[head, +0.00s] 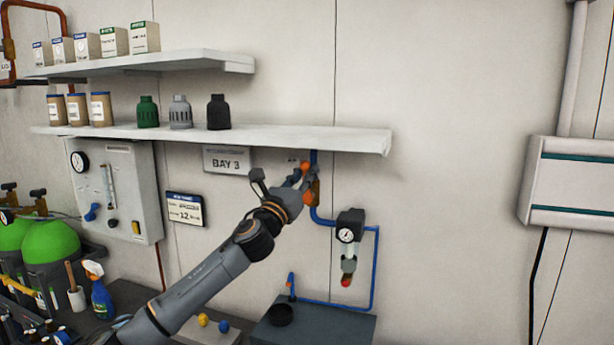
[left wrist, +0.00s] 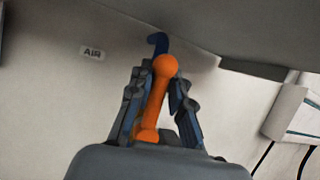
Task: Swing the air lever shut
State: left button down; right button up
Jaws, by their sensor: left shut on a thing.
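The air lever is orange with a round knob and sits on the blue air pipe under the lower shelf. In the left wrist view the lever (left wrist: 154,98) stands up between my fingers, leaning slightly right, with its knob at the top. My left gripper (left wrist: 156,88) is shut on it. My right gripper is not in view.
The lower shelf (head: 350,139) overhangs close above my gripper. A regulator with gauge (head: 350,226) hangs below right. A BAY 3 sign (head: 228,160) and a grey panel (head: 115,195) are on the wall to the left. An AIR label (left wrist: 92,53) is beside the pipe.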

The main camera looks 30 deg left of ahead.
pick_arm(q)
jog(key=a+f+n+g+y+b, duration=0.2)
jog(key=n+y, duration=0.3)
jog(key=n, duration=0.7)
jog(key=s+a+f+n+g+y+b, duration=0.1)
jog(key=a+f+n+g+y+b, duration=0.2)
jog(key=n, duration=0.9)
jog(key=shift+s+a+f+n+g+y, duration=0.2)
jog(key=shift+a+f+n+g+y, duration=0.3)
jog(key=shift+y, duration=0.6)
jog(key=shift+d+f+g, duration=0.2)
jog(key=shift+g, duration=0.1)
jog(key=c, duration=1.3)
grip_release()
jog(key=shift+a, duration=0.15)
